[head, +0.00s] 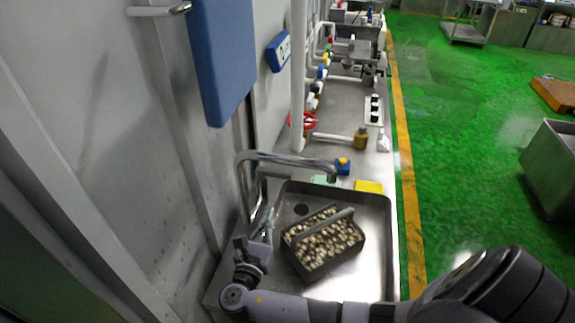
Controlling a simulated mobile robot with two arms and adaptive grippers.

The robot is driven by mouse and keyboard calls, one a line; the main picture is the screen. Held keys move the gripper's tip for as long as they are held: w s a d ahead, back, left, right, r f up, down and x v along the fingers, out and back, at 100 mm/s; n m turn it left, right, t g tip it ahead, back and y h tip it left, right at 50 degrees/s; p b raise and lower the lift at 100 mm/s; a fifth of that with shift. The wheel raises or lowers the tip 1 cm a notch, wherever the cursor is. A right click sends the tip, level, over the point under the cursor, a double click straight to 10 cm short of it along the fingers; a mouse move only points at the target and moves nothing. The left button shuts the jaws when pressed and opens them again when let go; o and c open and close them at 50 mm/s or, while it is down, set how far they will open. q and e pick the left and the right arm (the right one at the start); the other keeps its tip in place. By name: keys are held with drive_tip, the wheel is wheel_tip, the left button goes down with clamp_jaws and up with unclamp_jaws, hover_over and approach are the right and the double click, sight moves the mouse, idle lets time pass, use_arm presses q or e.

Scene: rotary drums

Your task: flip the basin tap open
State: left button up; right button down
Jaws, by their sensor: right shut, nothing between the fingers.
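The chrome basin tap (285,158) stands at the left rim of the steel basin (378,235), its long spout reaching right over the basin's back edge. Its upright pipes go down on the left. My right gripper (268,220) is at the base of these pipes, at the basin's left edge, its fingers pointing up and away. It is shut with nothing between its fingers. Whether it touches the tap lever cannot be told; the lever is not clear there. My left gripper is not in view.
A dark basket (318,262) of small pale brown pieces sits in the basin. A yellow sponge (369,187) and a blue item (343,166) lie behind it. A blue panel (221,60) hangs on the left wall. The green floor (450,130) at right is open.

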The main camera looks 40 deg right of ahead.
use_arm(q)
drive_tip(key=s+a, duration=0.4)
use_arm(e)
drive_tip(key=a+r, duration=0.1)
drive_tip(key=b, duration=0.3)
approach(282, 177)
drive_tip(key=b+x, duration=0.3)
drive_tip(key=x, duration=0.3)
drive_tip(key=shift+d+f+b, duration=0.15)
drive_tip(key=shift+f+b, duration=0.05)
drive_tip(key=shift+b, duration=0.2)
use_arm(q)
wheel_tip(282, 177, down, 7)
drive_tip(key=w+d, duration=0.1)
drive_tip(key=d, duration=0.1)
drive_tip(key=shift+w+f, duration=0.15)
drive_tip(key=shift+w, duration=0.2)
use_arm(e)
drive_tip(key=shift+w+d+r, duration=0.15)
drive_tip(key=shift+w+d, duration=0.2)
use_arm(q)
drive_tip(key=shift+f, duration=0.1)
use_arm(e)
drive_tip(key=shift+w, duration=0.15)
